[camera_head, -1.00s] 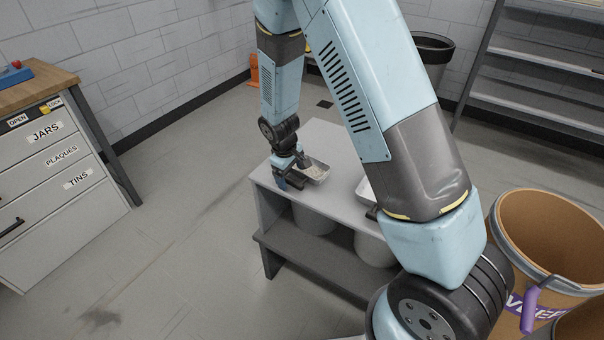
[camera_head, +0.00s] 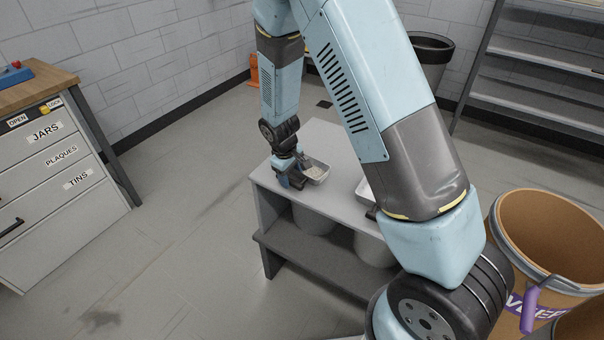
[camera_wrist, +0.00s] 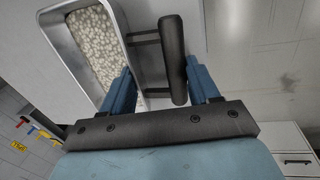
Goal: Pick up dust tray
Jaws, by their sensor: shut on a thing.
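A small metal tray (camera_head: 317,173) of pale, grainy material is at the left end of the grey bench top in the head view. In the wrist view, the tray (camera_wrist: 125,17) is at upper left, with speckled pellets or grains inside and a dark bar handle (camera_wrist: 173,60) on its side. My gripper (camera_head: 291,177) is at the tray's handle side. A second tray (camera_head: 364,190) is mostly hidden behind my arm. I cannot tell whether the held tray touches the bench.
The grey bench (camera_head: 340,145) has pale buckets (camera_head: 314,220) beneath its top. A brown drum (camera_head: 550,240) stands at right and a dark bin (camera_head: 432,55) behind. A drawer cabinet (camera_head: 50,190) is at left. The floor between cabinet and bench is clear.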

